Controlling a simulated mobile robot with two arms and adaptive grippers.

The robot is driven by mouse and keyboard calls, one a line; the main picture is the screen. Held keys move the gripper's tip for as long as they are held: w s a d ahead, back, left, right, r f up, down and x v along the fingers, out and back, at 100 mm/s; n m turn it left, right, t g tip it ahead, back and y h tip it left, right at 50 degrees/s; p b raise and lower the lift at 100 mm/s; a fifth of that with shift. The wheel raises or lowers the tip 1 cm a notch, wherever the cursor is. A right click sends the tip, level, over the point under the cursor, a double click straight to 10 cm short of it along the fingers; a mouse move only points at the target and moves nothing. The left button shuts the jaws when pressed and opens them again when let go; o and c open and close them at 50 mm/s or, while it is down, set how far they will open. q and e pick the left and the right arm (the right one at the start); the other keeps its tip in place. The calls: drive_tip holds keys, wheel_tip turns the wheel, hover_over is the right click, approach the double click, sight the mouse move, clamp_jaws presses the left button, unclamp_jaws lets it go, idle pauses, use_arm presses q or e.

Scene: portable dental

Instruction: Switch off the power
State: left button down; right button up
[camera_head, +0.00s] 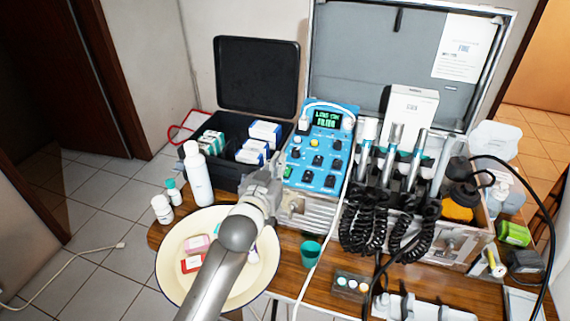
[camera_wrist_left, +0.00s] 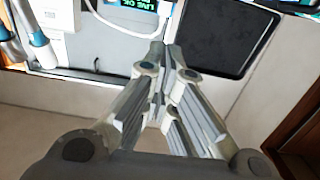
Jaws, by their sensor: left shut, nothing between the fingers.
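The dental unit's blue control panel (camera_head: 318,150) stands upright in the middle of the table, with a lit green display (camera_head: 327,118) at its top and rows of dark knobs or switches below. I cannot tell which one is the power switch. My left gripper (camera_head: 272,182) is shut and empty at the panel's lower left edge; I cannot tell whether it touches the panel. In the left wrist view the shut fingers (camera_wrist_left: 158,55) point toward the unit, and part of the lit display (camera_wrist_left: 140,4) shows at the top edge. My right gripper is not in view.
An open black case (camera_head: 257,75) with boxes stands left of the panel. Handpieces with coiled black hoses (camera_head: 375,222) hang to the right. A white bottle (camera_head: 197,175), an enamel basin (camera_head: 172,262) and a green cup (camera_head: 310,252) are near my left arm. A white cable crosses the panel.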

use_arm(q)
hover_over(285, 174)
drive_tip(key=shift+s+a+f, duration=0.1)
drive_tip(key=shift+s, duration=0.35)
drive_tip(key=shift+w+f, duration=0.25)
drive_tip(key=shift+f, duration=1)
drive_tip(key=shift+w+f, duration=0.1)
drive_tip(key=shift+f, duration=0.7)
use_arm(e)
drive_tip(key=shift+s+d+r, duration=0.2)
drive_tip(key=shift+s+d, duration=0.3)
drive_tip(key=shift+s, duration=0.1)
use_arm(q)
drive_tip(key=shift+w+d+r+g+p, duration=0.2)
drive_tip(key=shift+g+p, duration=0.1)
drive_tip(key=shift+p, duration=0.9)
drive_tip(key=shift+f, duration=0.4)
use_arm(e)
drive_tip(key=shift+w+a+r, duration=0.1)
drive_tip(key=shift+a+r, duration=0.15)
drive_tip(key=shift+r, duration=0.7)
use_arm(q)
drive_tip(key=shift+r, duration=0.1)
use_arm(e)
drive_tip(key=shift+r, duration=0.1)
